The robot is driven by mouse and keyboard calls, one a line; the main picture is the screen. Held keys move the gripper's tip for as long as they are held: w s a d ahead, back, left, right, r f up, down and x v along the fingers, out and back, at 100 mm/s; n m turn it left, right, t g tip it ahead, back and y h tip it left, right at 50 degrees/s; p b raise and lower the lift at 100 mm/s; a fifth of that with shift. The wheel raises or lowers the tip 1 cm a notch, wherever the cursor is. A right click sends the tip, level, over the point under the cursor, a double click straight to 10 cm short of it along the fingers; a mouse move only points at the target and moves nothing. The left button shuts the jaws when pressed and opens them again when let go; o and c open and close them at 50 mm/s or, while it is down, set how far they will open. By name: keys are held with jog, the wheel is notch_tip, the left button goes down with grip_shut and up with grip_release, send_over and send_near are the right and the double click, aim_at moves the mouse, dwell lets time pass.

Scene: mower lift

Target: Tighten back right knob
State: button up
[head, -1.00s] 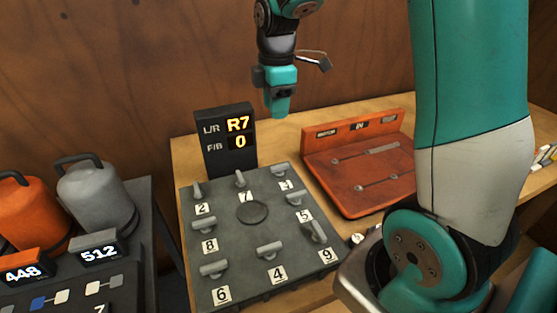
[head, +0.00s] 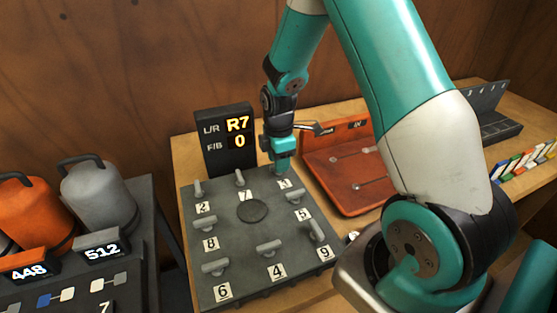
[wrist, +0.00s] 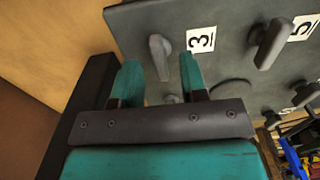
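The grey square plate (head: 225,285) carries several grey lever knobs with number labels and a round disc in the middle. The back right knob (wrist: 160,57) shows beside the label 3 in the wrist view. In the head view my gripper (head: 281,171) is right over that corner and mostly hides the knob. In the wrist view my gripper (wrist: 159,66) is open, with one teal finger on each side of the knob's lever. I see gaps at both sides; whether the fingertips reach down to its height I cannot tell.
A dark display (head: 226,142) reading L/R R7 and F/B 0 stands behind the plate's back left. An orange-red tray (head: 340,190) lies right of the plate. The knob by label 5 (wrist: 270,45) is the nearest neighbour. Grey and orange canisters stand at the left.

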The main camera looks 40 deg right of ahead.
jog(key=shift+f, duration=0.5)
grip_shut()
